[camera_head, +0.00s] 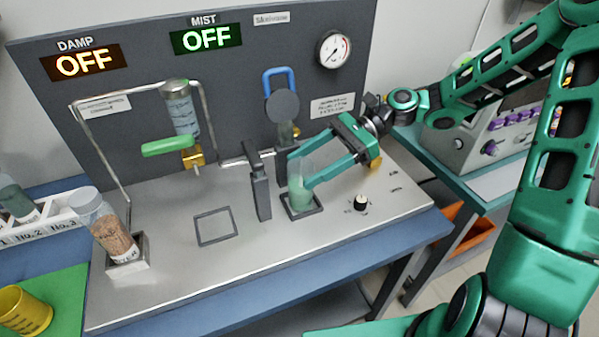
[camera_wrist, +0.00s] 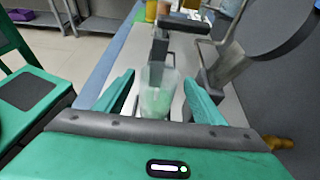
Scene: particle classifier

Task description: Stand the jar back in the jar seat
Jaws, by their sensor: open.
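A clear jar (camera_head: 301,190) with pale green contents stands about upright within a dark square frame (camera_head: 318,208) on the metal deck, which looks like the jar seat. My gripper (camera_head: 299,170) is open, coming in from the right, with its fingers on either side of the jar. In the wrist view the jar (camera_wrist: 158,92) shows between the two spread fingers (camera_wrist: 160,84), with gaps visible beside it. The jar's base is partly hidden, so I cannot tell exactly how it sits in the frame.
A dark upright post (camera_head: 260,190) stands just left of the jar, and a black knob (camera_head: 361,203) to its right. An empty square outline (camera_head: 215,240) lies further left. A tilted jar of brown grains (camera_head: 112,238) stands at the deck's left. Displays read OFF.

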